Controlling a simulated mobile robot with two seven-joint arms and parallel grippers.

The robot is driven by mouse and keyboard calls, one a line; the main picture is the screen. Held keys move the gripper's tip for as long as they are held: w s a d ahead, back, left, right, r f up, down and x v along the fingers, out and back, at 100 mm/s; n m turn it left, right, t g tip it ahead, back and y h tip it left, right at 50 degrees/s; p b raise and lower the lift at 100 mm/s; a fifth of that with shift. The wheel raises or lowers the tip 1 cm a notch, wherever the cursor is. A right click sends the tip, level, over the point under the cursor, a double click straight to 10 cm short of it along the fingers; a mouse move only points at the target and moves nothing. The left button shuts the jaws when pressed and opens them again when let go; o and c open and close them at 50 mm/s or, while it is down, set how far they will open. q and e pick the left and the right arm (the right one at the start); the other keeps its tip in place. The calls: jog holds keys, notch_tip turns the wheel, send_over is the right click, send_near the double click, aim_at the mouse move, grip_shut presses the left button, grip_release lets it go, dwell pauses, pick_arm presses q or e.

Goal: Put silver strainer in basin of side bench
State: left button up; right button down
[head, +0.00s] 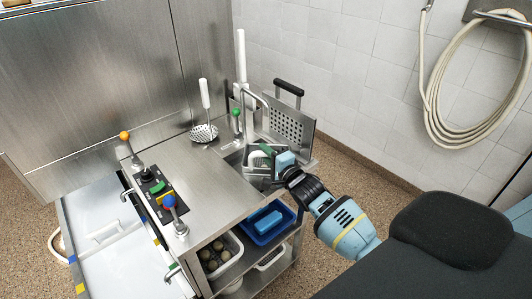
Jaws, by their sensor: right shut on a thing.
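The basin (234,158) is sunk in the right end of the steel side bench (205,172). My right gripper (267,160) reaches in from the right over the basin's right side. It is shut on a small silver piece that looks like the silver strainer (256,174), largely hidden by the gripper. The piece sits at the basin, but I cannot tell whether it touches the bottom. A white and green thing (258,157) shows close by the fingers. My left gripper is out of view.
A tap (255,98) rises there. Coloured-knob levers (172,208) line the left. Bins, one blue (264,236), fill the shelf below.

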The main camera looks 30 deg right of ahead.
jog(key=c, duration=1.3)
grip_release()
jog(key=shift+r, duration=0.3)
jog(key=s, duration=1.2)
jog(key=shift+d, duration=0.2)
jog(key=shift+f, duration=0.15)
jog(key=s+a+f+n+g, duration=0.2)
jog(key=s+a+f+n, duration=0.25)
jog(key=s+f, duration=0.3)
jog(key=s+a+f+n+g, duration=0.3)
jog(key=s+f+n, duration=0.2)
jog(key=s+f, duration=0.25)
jog(key=s+a+f+n+g, duration=0.2)
jog(key=s+a+f+n, duration=0.2)
jog(key=s, duration=0.5)
jog(key=s+a+f+n+g+y, duration=0.1)
jog(key=s+a+f+n+g, duration=0.2)
jog(key=s, duration=0.7)
jog(key=a+f+n, duration=0.1)
jog(key=a+n, duration=0.1)
jog(key=n, duration=0.1)
jog(key=shift+s+f, duration=0.15)
jog(key=shift+f, duration=0.05)
